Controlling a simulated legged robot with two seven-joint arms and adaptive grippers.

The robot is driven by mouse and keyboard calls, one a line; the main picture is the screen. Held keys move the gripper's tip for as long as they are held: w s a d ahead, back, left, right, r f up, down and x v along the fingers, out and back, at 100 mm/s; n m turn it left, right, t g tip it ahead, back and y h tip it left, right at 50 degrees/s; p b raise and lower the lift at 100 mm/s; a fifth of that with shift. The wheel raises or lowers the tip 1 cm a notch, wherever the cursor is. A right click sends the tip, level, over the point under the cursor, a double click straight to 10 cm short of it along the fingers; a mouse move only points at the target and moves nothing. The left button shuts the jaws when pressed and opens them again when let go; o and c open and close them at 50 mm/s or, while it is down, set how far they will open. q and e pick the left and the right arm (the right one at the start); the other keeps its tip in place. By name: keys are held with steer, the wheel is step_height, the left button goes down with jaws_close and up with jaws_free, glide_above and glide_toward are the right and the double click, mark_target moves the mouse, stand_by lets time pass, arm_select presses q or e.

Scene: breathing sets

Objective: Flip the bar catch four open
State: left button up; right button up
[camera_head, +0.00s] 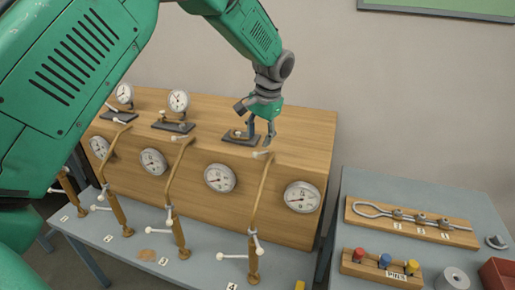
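The number 4 tag (232,286) lies by that pipe's foot. White-ended levers (235,256) show low on this pipe. I cannot tell which small part is bar catch four, or whether the gripper touches anything. My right gripper is not in view.
Several similar brass pipes stand to the left, and round gauges (302,197) line the case front. Upright gauges (179,101) stand on top. A grey table (420,190) at right holds a rack with a wire loop (375,209), coloured plugs (385,261) and a roll (455,279).

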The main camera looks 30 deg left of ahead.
arm_select(q)
step_height(320, 180, up, 6)
steer(key=d, duration=0.1)
steer(key=shift+d, duration=0.35)
steer(key=shift+r, duration=0.1)
steer(key=shift+a, duration=0.1)
